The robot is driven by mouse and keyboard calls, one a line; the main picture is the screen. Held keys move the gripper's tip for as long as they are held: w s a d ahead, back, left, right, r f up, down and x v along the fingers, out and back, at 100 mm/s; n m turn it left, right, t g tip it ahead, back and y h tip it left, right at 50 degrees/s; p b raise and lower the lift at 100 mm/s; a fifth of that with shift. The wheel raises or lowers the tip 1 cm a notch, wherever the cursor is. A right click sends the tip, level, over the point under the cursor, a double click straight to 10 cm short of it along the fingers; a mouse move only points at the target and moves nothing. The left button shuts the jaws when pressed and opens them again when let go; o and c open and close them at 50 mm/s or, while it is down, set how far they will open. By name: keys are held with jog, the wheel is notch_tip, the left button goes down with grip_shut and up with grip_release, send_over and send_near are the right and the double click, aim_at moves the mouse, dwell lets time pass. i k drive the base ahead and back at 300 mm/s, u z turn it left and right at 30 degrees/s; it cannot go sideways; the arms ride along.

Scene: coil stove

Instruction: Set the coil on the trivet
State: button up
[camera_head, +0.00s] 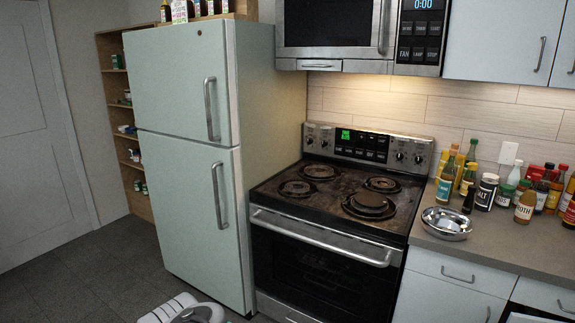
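The black coil stove (335,205) stands between the fridge and the right counter. Coil burners show at the back left (319,171), front left (296,188) and back right (382,184). At the front right is a larger, dark round piece (370,204); I cannot tell whether it is a coil alone or something lying over one. I cannot make out a trivet for certain. A white and grey part of what seems to be my arm shows at the bottom edge, but no gripper fingers are visible.
A shiny metal bowl (446,223) sits on the right counter (490,244) near the stove. Several bottles and jars crowd behind it. The oven door handle (320,237) juts out in front. The fridge (190,150) stands left. Dark floor (90,275) is open at left.

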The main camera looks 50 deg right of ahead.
aim_at(373, 201)
jog(key=z, duration=0.1)
jog(key=i, duration=1.65)
jog(key=z, duration=0.6)
jog(key=i, duration=0.9)
jog(key=z, duration=1.65)
jog(key=i, duration=0.8)
jog(key=z, duration=0.7)
